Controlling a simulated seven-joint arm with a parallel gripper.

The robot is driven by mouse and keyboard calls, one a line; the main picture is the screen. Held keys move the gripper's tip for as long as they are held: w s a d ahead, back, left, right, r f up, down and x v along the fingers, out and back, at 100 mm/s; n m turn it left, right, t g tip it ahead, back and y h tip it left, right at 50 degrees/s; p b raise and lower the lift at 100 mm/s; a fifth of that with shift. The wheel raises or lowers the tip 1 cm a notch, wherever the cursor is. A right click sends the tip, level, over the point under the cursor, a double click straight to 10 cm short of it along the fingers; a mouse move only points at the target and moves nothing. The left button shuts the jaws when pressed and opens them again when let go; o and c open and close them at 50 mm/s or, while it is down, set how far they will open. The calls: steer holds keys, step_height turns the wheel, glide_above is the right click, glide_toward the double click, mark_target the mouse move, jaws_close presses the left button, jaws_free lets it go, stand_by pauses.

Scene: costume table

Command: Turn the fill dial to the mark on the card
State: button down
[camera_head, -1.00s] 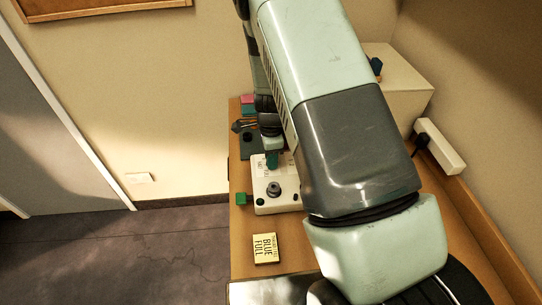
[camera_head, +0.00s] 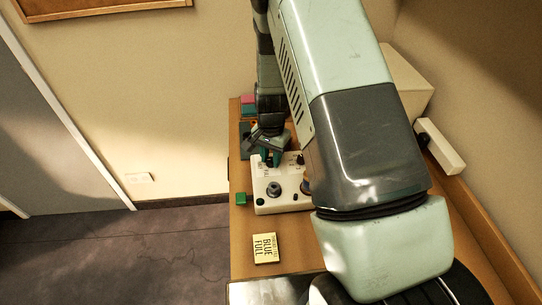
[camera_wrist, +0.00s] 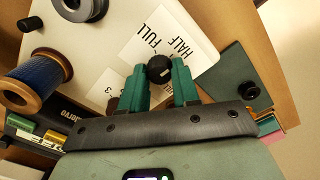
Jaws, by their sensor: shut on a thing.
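The fill dial is a small black knob (camera_wrist: 159,69) with a pale pointer line, on a white plate (camera_wrist: 192,32) printed HALF and FULL. My gripper (camera_wrist: 161,80) has its two green fingers on either side of the knob, shut on it. In the head view my gripper (camera_head: 269,158) is at the back of the pale box (camera_head: 285,207), and its fingers hide the dial. The yellow card (camera_head: 265,248) lies on the table in front of the box and reads BLUE and FULL; its smaller line is unreadable.
A green cube (camera_head: 241,199) sits at the table's left edge. A white power strip (camera_head: 440,146) lies at the right.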

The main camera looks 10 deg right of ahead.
mark_target(271, 159)
steer(key=n, duration=1.2)
steer(key=shift+n, duration=0.4)
stand_by(0.3)
steer(key=c, duration=0.8)
jaws_free()
step_height(271, 159, up, 11)
steer(key=shift+f, duration=0.1)
